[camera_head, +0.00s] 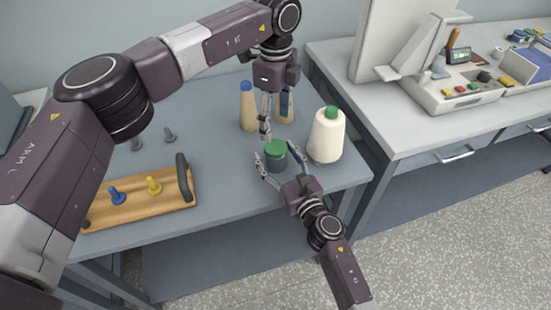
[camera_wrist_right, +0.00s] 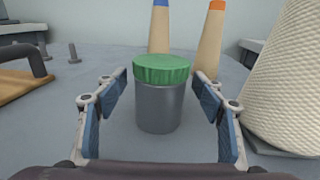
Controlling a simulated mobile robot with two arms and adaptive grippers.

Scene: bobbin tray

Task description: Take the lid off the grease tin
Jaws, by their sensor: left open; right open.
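The grease tin is a grey cylinder (camera_wrist_right: 158,108) standing upright on the bench, with a ribbed green lid (camera_head: 275,148) on top. The lid also shows in the right wrist view (camera_wrist_right: 162,68). My right gripper (camera_head: 277,161) is open, its fingers spread either side of the tin, with visible gaps in the right wrist view. My left gripper (camera_head: 265,132) is open and empty. It points down just behind the lid in the head view; whether it touches the lid cannot be told.
A large cream cone of thread (camera_head: 326,137) with a green top stands right of the tin. A tan cone with a blue tip (camera_head: 248,108) and an orange-tipped cone (camera_wrist_right: 211,40) stand behind. A wooden tray (camera_head: 130,208) with blue and yellow pegs lies left.

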